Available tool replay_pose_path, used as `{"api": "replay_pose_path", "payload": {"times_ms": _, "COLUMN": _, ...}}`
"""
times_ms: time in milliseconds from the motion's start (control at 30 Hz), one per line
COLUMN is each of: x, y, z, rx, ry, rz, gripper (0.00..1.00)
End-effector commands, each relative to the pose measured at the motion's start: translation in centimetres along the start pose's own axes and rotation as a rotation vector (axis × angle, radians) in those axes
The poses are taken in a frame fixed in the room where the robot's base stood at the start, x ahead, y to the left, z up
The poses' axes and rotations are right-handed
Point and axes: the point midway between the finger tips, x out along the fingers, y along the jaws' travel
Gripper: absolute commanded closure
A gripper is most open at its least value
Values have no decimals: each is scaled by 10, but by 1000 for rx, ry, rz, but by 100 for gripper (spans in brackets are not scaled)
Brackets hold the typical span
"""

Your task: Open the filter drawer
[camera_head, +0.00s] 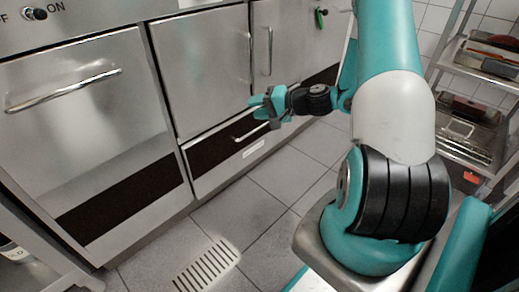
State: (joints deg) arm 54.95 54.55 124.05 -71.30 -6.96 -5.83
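The likely filter drawer (208,174) is a low, wide steel front with a dark band, under the middle cabinet door. It looks shut. It has a horizontal bar handle (250,133) and a small white label below the handle. My gripper (258,106), with teal fingers, is in front of the cabinet just above the right part of this handle. In the picture it overlaps the handle's upper right end; I cannot tell whether it touches. It is small and seen from the side, so its finger opening is unclear. No held object shows.
A large steel door (85,110) with a bar handle stands at the left. A middle door (203,68) is above the drawer. A metal rack (468,125) with trays stands at the right. The grey tiled floor (262,205) is clear, with a drain grate (206,267).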

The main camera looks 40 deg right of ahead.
Motion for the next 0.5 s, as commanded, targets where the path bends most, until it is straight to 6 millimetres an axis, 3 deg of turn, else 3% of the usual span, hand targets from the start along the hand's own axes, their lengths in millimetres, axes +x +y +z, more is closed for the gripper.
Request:
{"api": "replay_pose_path", "payload": {"times_ms": 33, "x": -1, "y": 59, "z": -9, "rx": 61, "ry": 80, "rz": -14, "gripper": 62}}
{"api": "replay_pose_path", "payload": {"times_ms": 100, "x": -12, "y": 104, "z": -24, "rx": 127, "ry": 185, "rz": -36, "gripper": 62}}
{"api": "replay_pose_path", "payload": {"times_ms": 200, "x": -28, "y": 154, "z": -38, "rx": 203, "ry": 308, "rz": -61, "gripper": 62}}
{"api": "replay_pose_path", "payload": {"times_ms": 333, "x": -43, "y": 190, "z": -46, "rx": 261, "ry": 406, "rz": -81, "gripper": 62}}
{"api": "replay_pose_path", "payload": {"times_ms": 500, "x": -44, "y": 200, "z": -52, "rx": 278, "ry": 440, "rz": -87, "gripper": 62}}
